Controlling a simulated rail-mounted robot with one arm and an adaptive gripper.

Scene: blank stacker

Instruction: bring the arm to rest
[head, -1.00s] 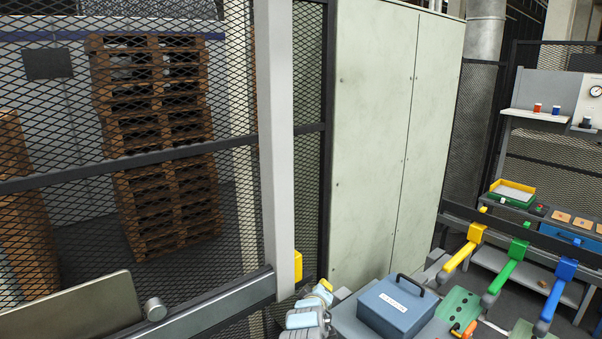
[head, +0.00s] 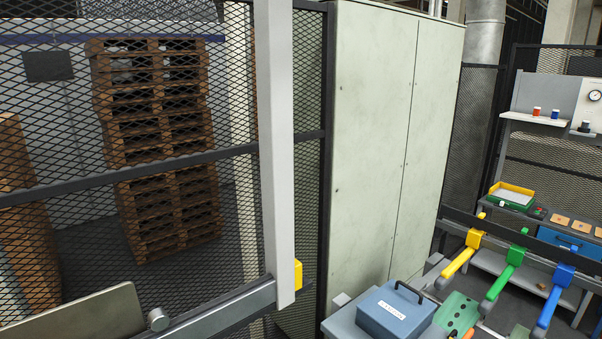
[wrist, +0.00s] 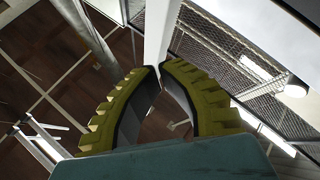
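My gripper (wrist: 160,70) shows in the wrist view with two ribbed yellow-green fingers and dark inner pads. The fingers lean together and their tips meet or nearly meet, with nothing seen held between them. The wrist view looks upward past the fingers to a brown ceiling and a pale post (wrist: 160,35). My gripper and arm end are not seen in the head view.
A blue-grey case (head: 396,312) with a dark handle stands at the bottom of the head view. Yellow, green and blue lever-like parts (head: 503,275) are to its right. A mesh fence (head: 60,110) and a tall pale cabinet (head: 375,140) stand behind.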

